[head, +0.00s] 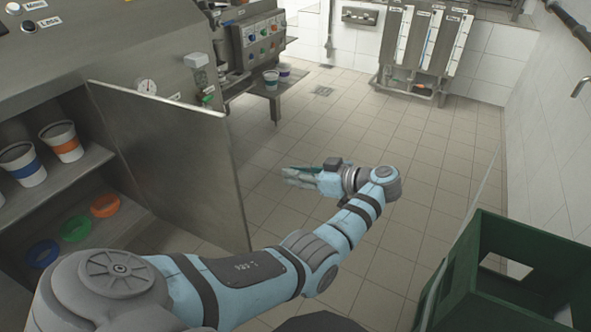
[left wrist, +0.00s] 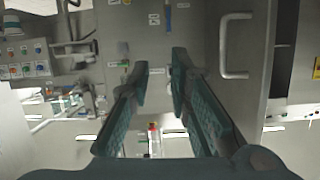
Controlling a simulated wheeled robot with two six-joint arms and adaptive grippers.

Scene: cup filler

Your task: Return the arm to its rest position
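My left arm (head: 240,285) comes in from the lower left in the head view and reaches over the tiled floor. Its gripper (head: 290,176) points left, towards the open cabinet door, with clear space between them. In the left wrist view the two fingers (left wrist: 158,85) stand apart with nothing held between them. My right gripper is in neither view.
The steel cabinet door (head: 175,165) stands open. White cups with blue (head: 22,165) and orange (head: 62,141) bands stand on its shelf; coloured rings (head: 75,229) lie below. A green crate (head: 515,275) is at lower right. The middle floor is clear.

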